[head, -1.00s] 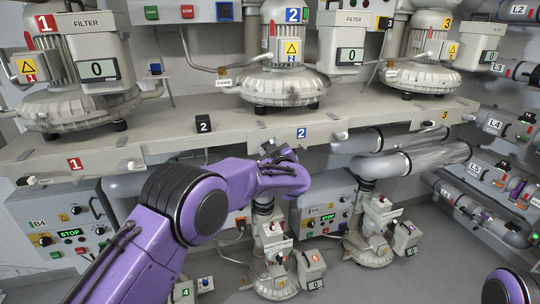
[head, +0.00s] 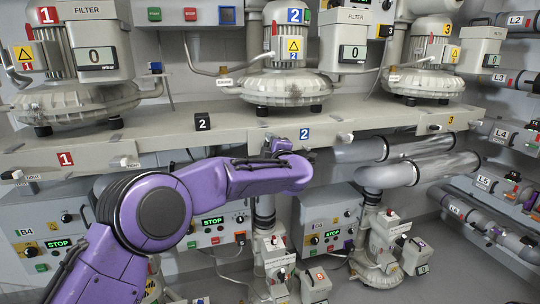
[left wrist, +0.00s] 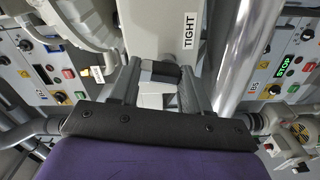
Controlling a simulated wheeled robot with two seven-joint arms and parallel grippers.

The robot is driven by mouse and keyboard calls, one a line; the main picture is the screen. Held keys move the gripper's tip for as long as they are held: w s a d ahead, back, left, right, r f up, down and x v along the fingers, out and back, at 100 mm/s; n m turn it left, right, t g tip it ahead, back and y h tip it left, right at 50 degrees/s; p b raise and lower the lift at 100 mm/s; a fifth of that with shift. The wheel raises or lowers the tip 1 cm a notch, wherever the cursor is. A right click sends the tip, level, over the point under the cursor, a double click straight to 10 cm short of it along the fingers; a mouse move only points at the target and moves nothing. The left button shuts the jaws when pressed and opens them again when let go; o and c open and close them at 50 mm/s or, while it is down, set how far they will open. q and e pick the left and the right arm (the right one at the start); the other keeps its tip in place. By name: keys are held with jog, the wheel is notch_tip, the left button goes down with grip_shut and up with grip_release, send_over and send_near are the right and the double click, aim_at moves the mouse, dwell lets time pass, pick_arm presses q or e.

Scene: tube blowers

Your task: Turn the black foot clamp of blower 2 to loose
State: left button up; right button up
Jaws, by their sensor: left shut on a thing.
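Blower 2 (head: 285,88) stands on the grey shelf in the middle of the head view, with a blue 2 on its motor. In the left wrist view, the black clamp handle (left wrist: 158,71) sits between the fingertips of my left gripper (left wrist: 156,76), which is shut on it. It lies at a pale plate with a TIGHT label (left wrist: 189,30). In the head view my left gripper (head: 280,145) is at the shelf's front edge below blower 2, and my wrist hides most of the clamp. My right gripper is not in view.
Blower 1 (head: 75,100) and blower 3 (head: 425,83) flank blower 2 on the shelf (head: 375,122). Grey pipes (head: 385,172) and control boxes (head: 325,220) lie below the shelf.

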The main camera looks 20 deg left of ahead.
pick_arm(q)
jog(key=n+b, duration=0.2)
jog(key=shift+a+n, duration=0.1)
jog(key=shift+n, duration=0.2)
jog(key=shift+r, duration=0.15)
dwell(0.3)
jog(key=o, duration=1)
jog(key=shift+o, duration=0.3)
jog(key=b+v, duration=0.3)
jog(key=v, duration=0.7)
jog(key=shift+d, duration=0.25)
